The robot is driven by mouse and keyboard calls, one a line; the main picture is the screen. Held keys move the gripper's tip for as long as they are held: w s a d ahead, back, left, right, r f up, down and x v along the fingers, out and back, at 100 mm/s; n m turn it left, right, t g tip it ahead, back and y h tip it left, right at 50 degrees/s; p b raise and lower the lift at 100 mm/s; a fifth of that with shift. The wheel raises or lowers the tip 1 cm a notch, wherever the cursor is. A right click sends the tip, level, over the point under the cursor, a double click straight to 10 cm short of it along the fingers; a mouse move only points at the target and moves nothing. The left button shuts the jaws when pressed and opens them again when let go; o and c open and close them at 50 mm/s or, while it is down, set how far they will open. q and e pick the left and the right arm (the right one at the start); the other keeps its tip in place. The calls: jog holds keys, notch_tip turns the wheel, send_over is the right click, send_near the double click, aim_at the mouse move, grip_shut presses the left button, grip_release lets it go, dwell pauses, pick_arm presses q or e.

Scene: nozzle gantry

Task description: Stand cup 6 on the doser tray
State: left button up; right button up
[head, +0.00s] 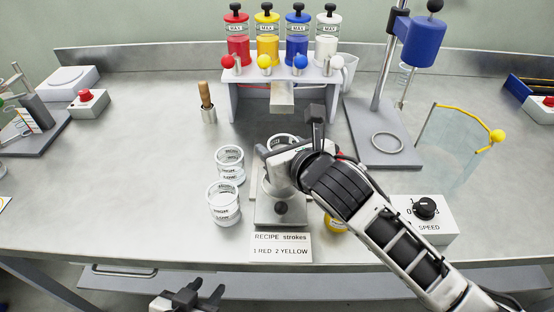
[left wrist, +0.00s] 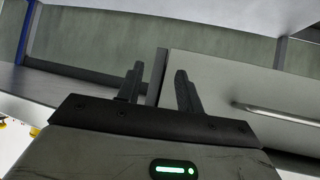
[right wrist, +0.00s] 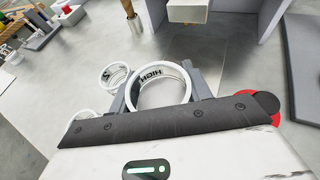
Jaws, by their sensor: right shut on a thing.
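A clear cup with a white rim (right wrist: 162,84) sits between the fingers of my right gripper (right wrist: 160,92). Its rim also shows in the head view (head: 281,141), partly hidden by my gripper. The visible lettering reads HIGH; I cannot read a cup number. My right gripper (head: 285,150) is shut on this cup, in front of the doser stand (head: 233,103). A pale block (head: 282,96) juts from the stand's middle, beyond the cup; I cannot tell whether this is the doser tray. My left gripper (head: 188,297) is open and empty below the table's front edge; it also shows in the left wrist view (left wrist: 158,80).
Two cups (head: 230,165) (head: 223,204) stand left of my right gripper. A metal device with a black knob (head: 281,209) and a recipe card (head: 281,246) are in front. A spatula holder (head: 209,115) stands left of the doser, a ring stand (head: 385,150) right.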

jog(key=f, duration=0.3)
jog(key=shift+w+a+f, duration=0.1)
jog(key=shift+a+f, duration=0.1)
pick_arm(q)
jog(key=shift+w+r, duration=0.1)
jog(key=shift+w, duration=0.15)
pick_arm(e)
jog(key=shift+f, duration=0.1)
jog(key=shift+f, duration=0.15)
jog(key=o, duration=1.1)
pick_arm(q)
jog(key=shift+d, duration=0.1)
jog(key=shift+s, duration=0.15)
pick_arm(e)
jog(key=shift+s+d+r, duration=0.1)
jog(key=shift+s+r, duration=0.15)
jog(key=v, duration=1)
jog(key=shift+s+d, duration=0.2)
jog(key=shift+s, duration=0.1)
pick_arm(q)
jog(key=shift+r, duration=0.1)
pick_arm(e)
jog(key=shift+s+d+r, duration=0.2)
jog(key=shift+s, duration=0.15)
